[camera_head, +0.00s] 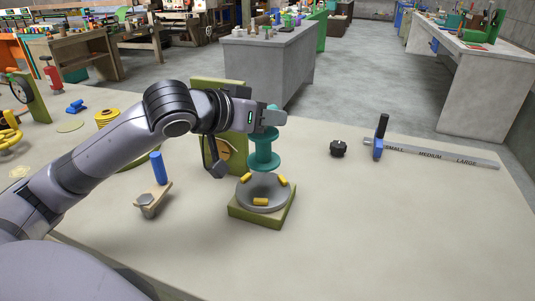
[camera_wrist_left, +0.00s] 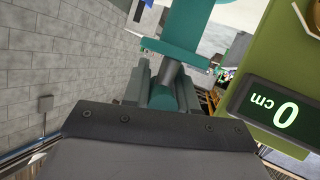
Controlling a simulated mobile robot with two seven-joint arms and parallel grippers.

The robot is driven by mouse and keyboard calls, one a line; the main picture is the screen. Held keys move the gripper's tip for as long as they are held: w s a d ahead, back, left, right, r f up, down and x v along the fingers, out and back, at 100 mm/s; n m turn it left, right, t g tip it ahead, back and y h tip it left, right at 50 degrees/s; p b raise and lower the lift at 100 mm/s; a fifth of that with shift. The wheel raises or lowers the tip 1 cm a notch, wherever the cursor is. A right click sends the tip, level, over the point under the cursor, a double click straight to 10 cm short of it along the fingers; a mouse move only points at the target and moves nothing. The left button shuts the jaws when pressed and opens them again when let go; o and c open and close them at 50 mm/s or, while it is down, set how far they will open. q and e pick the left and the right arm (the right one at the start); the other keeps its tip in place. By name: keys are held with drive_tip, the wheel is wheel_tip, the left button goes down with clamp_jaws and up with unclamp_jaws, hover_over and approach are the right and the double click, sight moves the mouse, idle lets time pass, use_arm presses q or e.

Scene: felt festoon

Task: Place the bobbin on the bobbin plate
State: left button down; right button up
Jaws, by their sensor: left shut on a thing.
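The teal bobbin (camera_head: 264,151) is upright, with wide flanges at its ends. My left gripper (camera_head: 268,117) is shut on its upper end; the fingers hide part of it. In the left wrist view the bobbin (camera_wrist_left: 186,38) extends out from between the fingers (camera_wrist_left: 162,92). The bobbin plate (camera_head: 264,189) is a grey disc with several yellow pegs, on a square olive base (camera_head: 259,215). The bobbin's lower flange appears above the plate's far part; I cannot tell whether they touch. My right gripper is not in view.
An olive upright panel (camera_head: 232,157) stands close behind the plate; a display (camera_wrist_left: 276,112) reads "0 cm" in the wrist view. A blue-handled tool (camera_head: 158,170) lies left, a black knob (camera_head: 338,149) and a size ruler (camera_head: 437,153) right. The front right table is clear.

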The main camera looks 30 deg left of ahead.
sight(268, 129)
use_arm(q)
wheel_tip(268, 129, down, 2)
drive_tip(key=shift+f, duration=0.5)
wheel_tip(268, 129, down, 3)
drive_tip(key=shift+b, duration=0.65)
drive_tip(key=shift+f, duration=0.4)
drive_tip(key=shift+f, duration=0.1)
drive_tip(key=c, duration=0.9)
unclamp_jaws()
